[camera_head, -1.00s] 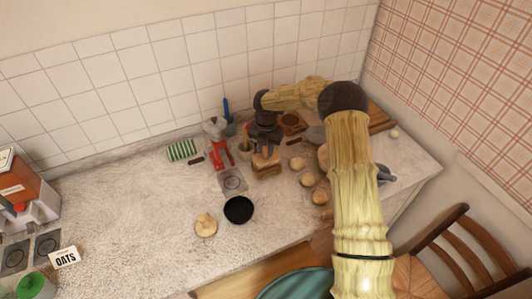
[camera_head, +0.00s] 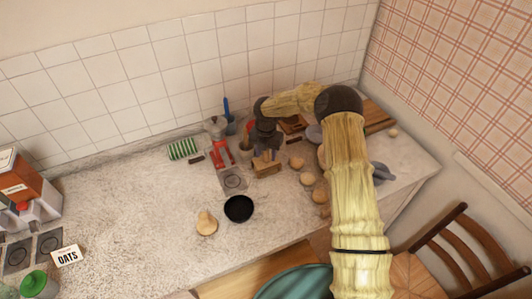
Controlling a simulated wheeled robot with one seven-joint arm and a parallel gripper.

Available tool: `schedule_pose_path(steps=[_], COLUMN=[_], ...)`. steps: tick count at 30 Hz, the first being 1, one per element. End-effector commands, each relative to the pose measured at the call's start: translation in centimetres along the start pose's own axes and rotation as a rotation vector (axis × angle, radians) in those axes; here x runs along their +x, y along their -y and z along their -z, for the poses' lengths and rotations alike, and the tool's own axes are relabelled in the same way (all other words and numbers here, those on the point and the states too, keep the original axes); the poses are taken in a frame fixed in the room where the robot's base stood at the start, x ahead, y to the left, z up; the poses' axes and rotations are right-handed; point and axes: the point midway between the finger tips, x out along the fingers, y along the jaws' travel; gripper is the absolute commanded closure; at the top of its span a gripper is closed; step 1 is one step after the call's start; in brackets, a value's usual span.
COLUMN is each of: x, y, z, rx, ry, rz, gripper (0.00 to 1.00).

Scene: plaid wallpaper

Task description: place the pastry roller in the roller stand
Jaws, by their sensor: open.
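My gripper (camera_head: 268,155) is open, pointing down over the worktop, with its fingers just above or beside a small wooden block (camera_head: 267,169). This block may be the roller stand; its top is partly hidden by the fingers. I cannot clearly pick out the pastry roller. A small wooden piece (camera_head: 245,143) just left of the gripper may be part of it, but it is too small to tell. Whether the fingers touch the block cannot be told.
A black bowl (camera_head: 239,209) and a pear-like tan object (camera_head: 207,223) are in front. Several round tan items (camera_head: 307,179) lie to the right. The worktop's left middle (camera_head: 130,205) is clear.

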Motion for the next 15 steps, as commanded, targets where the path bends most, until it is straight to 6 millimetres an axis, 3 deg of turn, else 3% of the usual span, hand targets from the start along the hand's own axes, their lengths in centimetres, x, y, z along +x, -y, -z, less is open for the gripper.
schedule_pose_path(steps=[8, 15], x=[-2.6, -7.4], y=[0.0, -0.1], z=[-0.1, -0.1], rx=[0.001, 0.001], ry=[0.004, 0.005], rz=[-0.003, -0.004], gripper=[0.57, 0.57])
